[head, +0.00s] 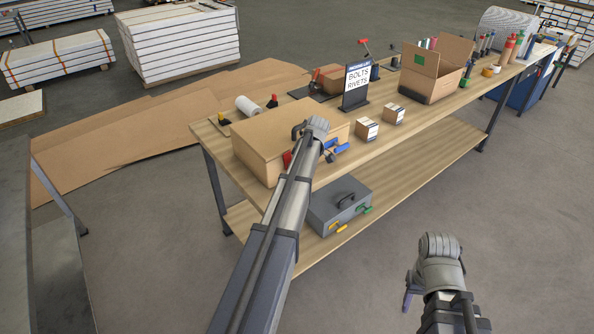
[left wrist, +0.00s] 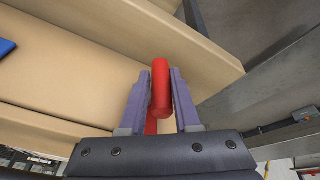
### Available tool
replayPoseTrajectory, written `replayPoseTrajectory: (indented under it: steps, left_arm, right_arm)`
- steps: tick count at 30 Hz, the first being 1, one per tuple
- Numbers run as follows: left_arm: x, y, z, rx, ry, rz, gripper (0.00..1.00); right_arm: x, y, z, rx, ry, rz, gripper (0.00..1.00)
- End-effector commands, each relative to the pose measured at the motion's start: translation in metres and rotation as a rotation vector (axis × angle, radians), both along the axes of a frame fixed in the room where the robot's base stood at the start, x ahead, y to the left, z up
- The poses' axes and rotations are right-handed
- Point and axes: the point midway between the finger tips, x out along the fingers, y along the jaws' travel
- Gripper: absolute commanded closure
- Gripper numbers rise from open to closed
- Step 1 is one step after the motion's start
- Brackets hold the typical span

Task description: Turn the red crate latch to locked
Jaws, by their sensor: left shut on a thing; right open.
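The tan crate (head: 262,122) sits on the near end of the wooden bench. A red latch (head: 287,157) and a blue latch (head: 337,148) are on its near side. In the left wrist view the red latch (left wrist: 161,85) stands between the fingers of my left gripper (left wrist: 160,100), which is shut on it. A blue piece (left wrist: 6,47) shows at that view's left edge. In the head view my left arm covers part of the crate front and hides the left fingertips. My right gripper (head: 409,291) is open, low and right of the bench, apart from everything.
A grey case (head: 338,208) with coloured latches lies on the bench's lower shelf. A bolts and rivets sign (head: 356,88), small boxes (head: 367,129) and an open carton (head: 437,66) stand further along the wooden bench (head: 425,122). Floor at the right is clear.

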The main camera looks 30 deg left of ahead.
Motion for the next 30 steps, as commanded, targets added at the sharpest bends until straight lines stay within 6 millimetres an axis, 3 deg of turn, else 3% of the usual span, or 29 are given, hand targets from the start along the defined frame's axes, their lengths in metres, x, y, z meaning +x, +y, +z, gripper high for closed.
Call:
replayPoseTrajectory:
  steps: [9, 26, 27, 30]
  left_arm:
    - [-0.0036, 0.0029, 0.0004, 0.042, 0.109, 0.008, 1.0]
    - [-0.005, 0.0041, 0.0019, 0.052, 0.131, 0.009, 1.0]
    - [-0.005, 0.0041, 0.002, 0.052, 0.131, 0.009, 0.66]
    - [-0.0046, 0.004, 0.0019, 0.052, 0.13, 0.009, 0.55]
  right_arm:
    - [0.0, 0.0, -0.0034, 0.0, 0.0, 0.0, 0.5]
    - [0.0, 0.0, -0.0032, 0.0, 0.0, 0.0, 0.5]
    - [0.0, 0.0, -0.0031, 0.0, 0.0, 0.0, 0.5]
    - [0.0, 0.0, -0.0031, 0.0, 0.0, 0.0, 0.5]
